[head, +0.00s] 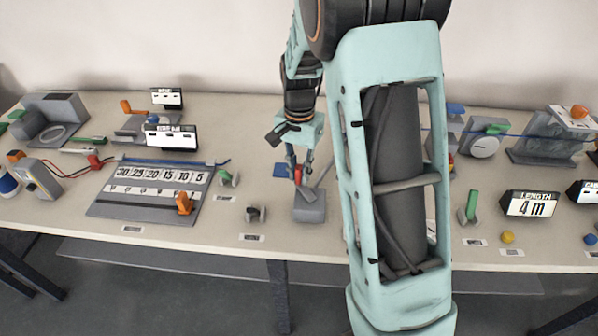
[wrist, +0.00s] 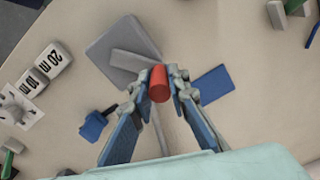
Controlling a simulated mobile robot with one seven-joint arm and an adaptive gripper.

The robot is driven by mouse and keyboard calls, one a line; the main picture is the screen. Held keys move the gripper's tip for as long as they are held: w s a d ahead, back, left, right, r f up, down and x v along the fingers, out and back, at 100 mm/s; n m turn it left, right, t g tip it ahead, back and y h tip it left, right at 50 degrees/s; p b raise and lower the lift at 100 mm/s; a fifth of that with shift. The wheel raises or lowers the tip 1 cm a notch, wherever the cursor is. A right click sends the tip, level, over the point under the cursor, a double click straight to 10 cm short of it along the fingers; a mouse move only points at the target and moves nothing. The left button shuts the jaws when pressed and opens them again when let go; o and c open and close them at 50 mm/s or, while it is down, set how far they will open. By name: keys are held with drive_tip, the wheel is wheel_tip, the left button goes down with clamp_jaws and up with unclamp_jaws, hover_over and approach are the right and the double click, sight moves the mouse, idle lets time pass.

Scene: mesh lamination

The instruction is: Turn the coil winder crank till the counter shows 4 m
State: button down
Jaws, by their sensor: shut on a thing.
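My gripper (head: 297,172) is shut on a red upright handle (head: 298,176), which also shows between the fingers in the wrist view (wrist: 158,83). A flat grey arm (wrist: 134,62) runs from beside the handle over a grey block (head: 309,211). I cannot tell for sure whether this is the winder's crank. A black and white display (head: 530,205) at the right reads "4 m" under the word LENGTH.
At the left, a board with numbers (head: 150,190) carries an orange block (head: 184,203). A blue pad (wrist: 213,85) lies right of the handle in the wrist view. A small dark clip (head: 255,213) and a yellow ball (head: 507,237) lie near the front edge. My arm hides the right middle of the table.

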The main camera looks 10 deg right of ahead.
drive_tip(key=c, duration=1.8)
unclamp_jaws()
drive_tip(key=shift+c, duration=0.2)
wheel_tip(320, 180, up, 12)
drive_tip(key=shift+r, duration=0.1)
